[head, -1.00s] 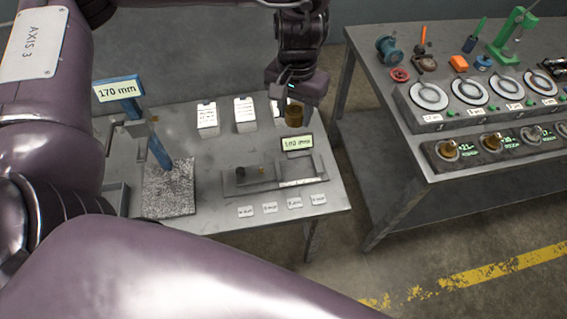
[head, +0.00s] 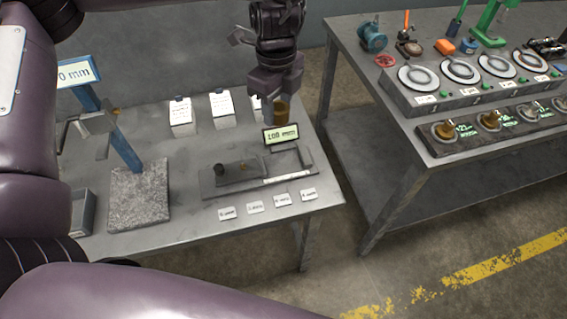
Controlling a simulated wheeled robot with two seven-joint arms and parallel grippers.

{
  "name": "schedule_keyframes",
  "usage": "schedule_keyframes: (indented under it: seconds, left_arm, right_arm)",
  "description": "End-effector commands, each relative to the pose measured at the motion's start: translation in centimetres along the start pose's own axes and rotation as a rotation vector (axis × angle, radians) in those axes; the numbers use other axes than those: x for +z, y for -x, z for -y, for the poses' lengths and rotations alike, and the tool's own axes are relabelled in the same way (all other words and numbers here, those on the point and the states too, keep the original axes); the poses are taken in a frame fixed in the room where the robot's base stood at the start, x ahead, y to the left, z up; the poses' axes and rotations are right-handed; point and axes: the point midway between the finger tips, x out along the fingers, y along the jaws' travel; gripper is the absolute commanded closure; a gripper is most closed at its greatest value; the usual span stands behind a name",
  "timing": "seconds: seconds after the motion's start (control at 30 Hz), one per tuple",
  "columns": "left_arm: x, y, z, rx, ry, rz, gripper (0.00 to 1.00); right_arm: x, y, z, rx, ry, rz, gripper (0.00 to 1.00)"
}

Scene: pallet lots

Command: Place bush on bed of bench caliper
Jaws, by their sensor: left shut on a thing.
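My left gripper (head: 275,93) is at the top middle, shut on a brass-coloured bush (head: 283,109), held upright just above and behind the caliper's display as seen here. The gripper partly covers the bush. The bench caliper (head: 222,188) is a low grey bed on the near table, with a dark knob and block at its left part and a raised jaw at the right. The middle of the bed between block and right jaw looks clear.
A height gauge with a blue post stands on a granite plate (head: 136,206) at left. Small white labels (head: 254,207) lie before the caliper; white-faced blocks (head: 181,115) stand behind. The right table (head: 395,110) holds dial stations and several brass bushes. A floor gap separates the tables.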

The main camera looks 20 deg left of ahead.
Motion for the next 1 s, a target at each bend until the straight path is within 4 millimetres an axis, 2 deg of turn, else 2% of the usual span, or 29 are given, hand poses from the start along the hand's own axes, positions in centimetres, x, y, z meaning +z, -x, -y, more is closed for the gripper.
schedule_keyframes:
  seconds: [0.3,0.5,0.63,0.77,0.87,1.0]
  left_arm:
    - [-0.6,1.2,1.6,-0.004,-0.849,0.005,0.88]
    - [-0.9,1.9,2.4,-0.006,-1.285,0.008,0.88]
    - [-1.1,2.2,2.7,-0.006,-1.455,0.010,0.88]
    - [-1.1,1.8,2.8,-0.006,-1.532,0.008,0.88]
    - [-1.1,0.1,2.7,-0.004,-1.546,0.004,0.88]
    - [-1.1,-3.7,2.7,-0.004,-1.544,0.001,0.88]
  right_arm:
    - [0.1,-0.8,-0.1,0.002,0.000,0.000,0.64]
    - [0.1,-1.2,-0.1,0.002,0.000,0.000,0.64]
    - [0.1,-1.3,-0.1,0.002,0.000,0.000,0.64]
    - [0.1,-1.4,-0.1,0.002,0.000,0.000,0.64]
    - [0.2,-1.7,-0.1,0.001,0.000,0.000,0.64]
    - [0.2,-2.2,-0.1,0.001,0.000,0.000,0.64]
